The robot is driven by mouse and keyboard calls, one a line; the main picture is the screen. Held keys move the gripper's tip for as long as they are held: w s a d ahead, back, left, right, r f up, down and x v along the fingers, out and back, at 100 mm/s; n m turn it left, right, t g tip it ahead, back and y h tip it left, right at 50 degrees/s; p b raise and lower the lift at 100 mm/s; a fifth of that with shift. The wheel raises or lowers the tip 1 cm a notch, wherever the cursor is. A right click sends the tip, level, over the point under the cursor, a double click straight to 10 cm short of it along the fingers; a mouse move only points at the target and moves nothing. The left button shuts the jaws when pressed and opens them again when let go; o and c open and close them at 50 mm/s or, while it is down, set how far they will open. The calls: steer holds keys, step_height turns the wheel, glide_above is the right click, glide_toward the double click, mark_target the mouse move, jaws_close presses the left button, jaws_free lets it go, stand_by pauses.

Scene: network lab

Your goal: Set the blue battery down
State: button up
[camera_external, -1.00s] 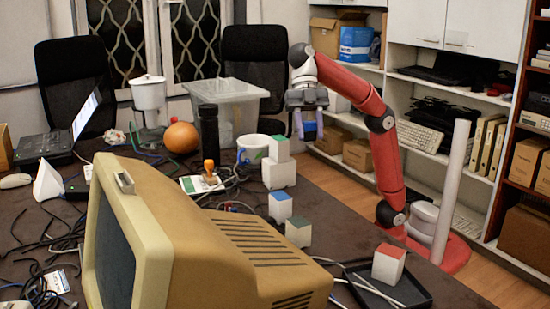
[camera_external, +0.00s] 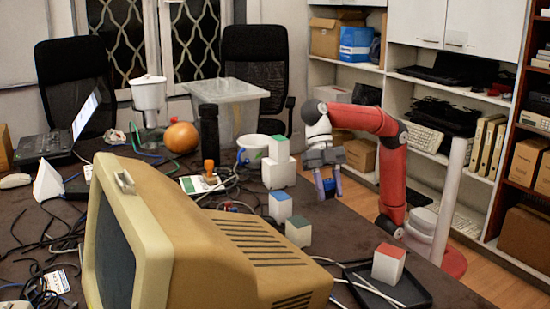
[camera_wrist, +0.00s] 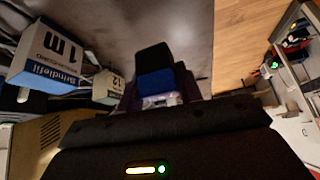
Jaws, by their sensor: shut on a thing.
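The blue battery (camera_external: 329,184) is a small block held between the fingers of my gripper (camera_external: 328,190), above the right edge of the dark table (camera_external: 345,218). In the wrist view the battery (camera_wrist: 154,75) shows a black upper part and a blue lower part, with my gripper's fingers (camera_wrist: 154,95) beside it. My gripper is shut on it and points down. The battery appears a little above the table; I cannot tell whether its lower end touches the surface.
A red-topped block (camera_external: 388,263) is on a black tray (camera_external: 420,296). An old monitor (camera_external: 200,235) fills the front. Table just below my gripper is clear.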

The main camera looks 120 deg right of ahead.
mark_target(328, 199)
steer(key=shift+f+b, duration=0.6)
steer(key=shift+f, duration=1.7)
steer(key=shift+f, duration=0.15)
steer(key=o, duration=1)
steer(key=shift+r, duration=0.25)
steer(key=p+v, duration=0.3)
steer(key=v, duration=0.8)
steer(key=shift+d+r, duration=0.3)
